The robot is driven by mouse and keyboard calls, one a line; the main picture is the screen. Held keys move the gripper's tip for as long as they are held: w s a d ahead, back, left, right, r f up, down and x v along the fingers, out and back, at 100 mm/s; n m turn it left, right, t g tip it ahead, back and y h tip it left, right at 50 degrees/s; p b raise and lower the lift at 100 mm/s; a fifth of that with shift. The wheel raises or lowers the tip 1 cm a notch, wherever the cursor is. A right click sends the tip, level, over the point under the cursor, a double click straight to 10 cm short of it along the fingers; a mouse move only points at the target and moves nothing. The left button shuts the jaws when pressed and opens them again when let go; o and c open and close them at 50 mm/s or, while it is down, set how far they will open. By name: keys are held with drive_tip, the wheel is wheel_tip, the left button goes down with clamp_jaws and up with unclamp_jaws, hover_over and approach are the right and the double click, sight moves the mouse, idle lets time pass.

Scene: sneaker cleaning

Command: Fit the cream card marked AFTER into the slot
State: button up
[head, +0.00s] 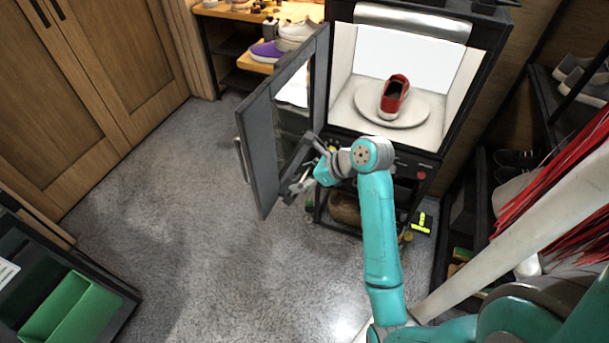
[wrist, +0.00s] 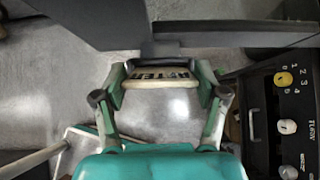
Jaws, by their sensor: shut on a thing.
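My gripper (wrist: 162,79) is shut on the cream card (wrist: 160,85), one finger at each side of it. Dark letters show upside down on the card's face. In the wrist view the card's far edge meets a short dark holder (wrist: 161,50) joined to a dark panel; I cannot tell whether the card is inside its slot or only against it. In the head view my gripper (head: 301,184) is low beside the open cabinet door (head: 262,150). The card is too small to make out there.
A red sneaker (head: 395,97) stands on a round white plate (head: 358,104) in the lit cabinet. A control panel with knobs (wrist: 285,79) is at the right of the wrist view. A green bin (head: 72,305) is at lower left. The grey floor (head: 170,210) is mostly clear.

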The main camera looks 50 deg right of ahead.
drive_tip(key=shift+w+a+f, duration=0.1)
drive_tip(key=shift+w+f, duration=0.1)
drive_tip(key=shift+f, duration=0.25)
drive_tip(key=shift+w+a+f, duration=0.1)
drive_tip(key=shift+w+f, duration=0.05)
drive_tip(key=shift+f, duration=0.25)
drive_tip(key=o, duration=1)
drive_tip(key=shift+d, duration=0.1)
drive_tip(key=shift+s+r, duration=0.1)
drive_tip(key=v, duration=1.1)
drive_tip(key=shift+s+r, duration=0.3)
drive_tip(key=shift+d, duration=0.1)
